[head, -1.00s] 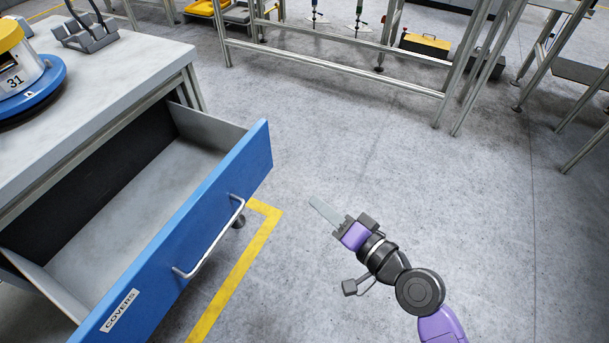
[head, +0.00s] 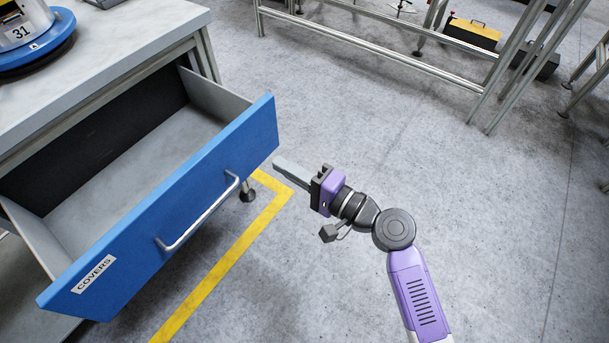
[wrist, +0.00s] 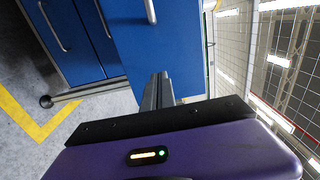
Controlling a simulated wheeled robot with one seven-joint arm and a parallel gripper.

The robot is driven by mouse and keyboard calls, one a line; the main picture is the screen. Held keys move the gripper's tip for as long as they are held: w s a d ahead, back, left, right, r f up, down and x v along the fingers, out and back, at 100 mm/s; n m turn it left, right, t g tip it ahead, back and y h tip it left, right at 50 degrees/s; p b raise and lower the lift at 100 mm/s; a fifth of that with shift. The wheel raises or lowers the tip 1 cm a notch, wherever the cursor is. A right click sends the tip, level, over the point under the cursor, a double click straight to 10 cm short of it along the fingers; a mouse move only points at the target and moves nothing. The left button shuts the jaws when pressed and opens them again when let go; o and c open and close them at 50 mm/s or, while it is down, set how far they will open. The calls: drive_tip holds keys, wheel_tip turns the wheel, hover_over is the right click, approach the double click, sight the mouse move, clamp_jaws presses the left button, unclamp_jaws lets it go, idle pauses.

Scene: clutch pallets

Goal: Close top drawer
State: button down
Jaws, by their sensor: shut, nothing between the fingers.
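The top drawer (head: 190,205) is pulled well open from the workbench. It has a blue front, a silver bar handle (head: 200,218) and a "COVERS" label, and its inside looks empty. My gripper (head: 280,164) is shut and empty, to the right of the drawer front, with its fingertips close to the front's right end. In the wrist view the shut fingers (wrist: 158,90) point at the blue drawer front (wrist: 160,45). I cannot tell whether they touch it. Part of the handle shows at the top edge of the wrist view.
The workbench (head: 120,50) carries a blue round base with a yellow-and-white part marked 31 (head: 25,30). Other blue drawers (wrist: 60,40) show in the wrist view. A yellow floor line (head: 225,262) runs below the drawer.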

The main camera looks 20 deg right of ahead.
sight(253, 149)
drive_tip(key=x, duration=0.5)
drive_tip(key=shift+w+a, duration=0.25)
drive_tip(key=shift+w, duration=0.1)
